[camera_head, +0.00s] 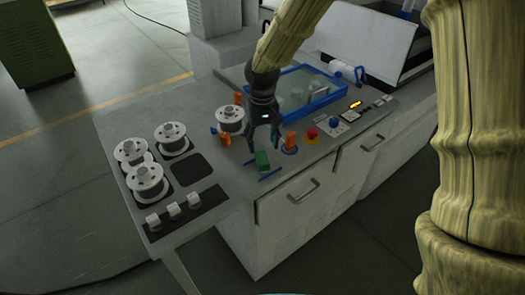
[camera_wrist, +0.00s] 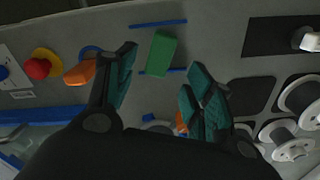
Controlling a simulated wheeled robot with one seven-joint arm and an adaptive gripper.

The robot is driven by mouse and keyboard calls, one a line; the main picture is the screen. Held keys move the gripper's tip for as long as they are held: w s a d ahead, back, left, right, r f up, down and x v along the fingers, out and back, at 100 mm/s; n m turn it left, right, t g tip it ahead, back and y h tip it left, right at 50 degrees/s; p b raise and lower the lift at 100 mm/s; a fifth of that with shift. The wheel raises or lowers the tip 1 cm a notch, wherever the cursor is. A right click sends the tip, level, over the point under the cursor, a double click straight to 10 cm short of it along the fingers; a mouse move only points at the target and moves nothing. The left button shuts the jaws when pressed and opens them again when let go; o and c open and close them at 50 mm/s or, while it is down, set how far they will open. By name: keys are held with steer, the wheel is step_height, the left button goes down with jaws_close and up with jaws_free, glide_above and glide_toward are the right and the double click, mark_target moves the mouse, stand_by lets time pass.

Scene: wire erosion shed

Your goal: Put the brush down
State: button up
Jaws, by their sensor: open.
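A green block-shaped thing (camera_head: 262,161), possibly the brush, lies on the grey worktop near its front edge, between two blue strips. It also shows in the wrist view (camera_wrist: 160,54), upper middle, apart from the fingers. I cannot make out bristles. My gripper (camera_head: 262,137) is over the worktop just behind the green thing. In the wrist view my gripper (camera_wrist: 160,82) has its teal-padded fingers spread, with nothing held between them.
White spools (camera_head: 173,138) stand at the worktop's left. A blue-framed tank (camera_head: 330,88) is behind my gripper. An orange piece (camera_head: 290,140) and a red button (camera_head: 311,133) are close on the right. A dark square pad (camera_head: 191,171) lies bare on the left.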

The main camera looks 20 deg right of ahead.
mark_target(262, 158)
steer(key=shift+r+b, duration=0.35)
steer(key=shift+r, duration=1.8)
